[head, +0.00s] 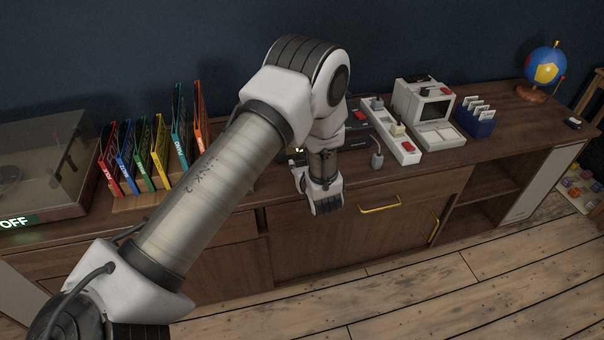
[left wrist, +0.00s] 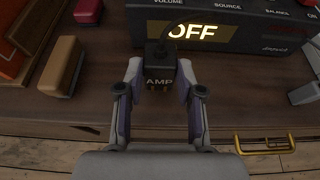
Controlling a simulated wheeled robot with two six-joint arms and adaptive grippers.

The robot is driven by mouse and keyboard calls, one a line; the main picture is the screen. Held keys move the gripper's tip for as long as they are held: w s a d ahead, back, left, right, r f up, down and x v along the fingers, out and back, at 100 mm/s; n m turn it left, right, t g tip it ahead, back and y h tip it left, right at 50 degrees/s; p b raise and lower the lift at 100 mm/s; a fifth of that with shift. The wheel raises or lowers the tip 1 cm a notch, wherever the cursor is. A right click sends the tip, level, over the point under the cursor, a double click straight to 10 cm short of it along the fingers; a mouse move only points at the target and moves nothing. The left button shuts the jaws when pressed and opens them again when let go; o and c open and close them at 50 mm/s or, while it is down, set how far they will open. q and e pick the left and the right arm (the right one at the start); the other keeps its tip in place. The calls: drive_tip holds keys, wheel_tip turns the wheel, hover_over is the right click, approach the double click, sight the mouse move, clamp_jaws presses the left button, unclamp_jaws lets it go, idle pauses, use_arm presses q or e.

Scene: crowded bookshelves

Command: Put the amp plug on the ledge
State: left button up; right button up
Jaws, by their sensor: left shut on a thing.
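The amp plug (left wrist: 160,76) is a small black block marked AMP, with prongs on its near side and a dark cable at its far end. My left gripper (left wrist: 161,88) is shut on it, one finger on each side, over the wooden cabinet top near its front edge. In the head view my left gripper (head: 318,192) is at the cabinet's front, and I cannot make out the plug there. No separate ledge stands out; the wooden top (left wrist: 60,116) has a bare front strip. My right gripper is not in view.
A black amplifier (left wrist: 250,30) reading OFF stands just behind the plug. A white power strip (head: 391,132) with plugs and a grey plug (head: 377,160) are to the right in the head view. Small red (left wrist: 89,11) and brown (left wrist: 62,66) blocks lie left. A yellow handle (left wrist: 265,145) juts out below.

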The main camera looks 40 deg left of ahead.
use_arm(q)
wheel_tip(320, 180, down, 4)
drive_tip(key=shift+r, duration=0.2)
drive_tip(key=shift+s+d, duration=0.1)
drive_tip(key=shift+f, duration=0.1)
drive_tip(key=o, duration=1.2)
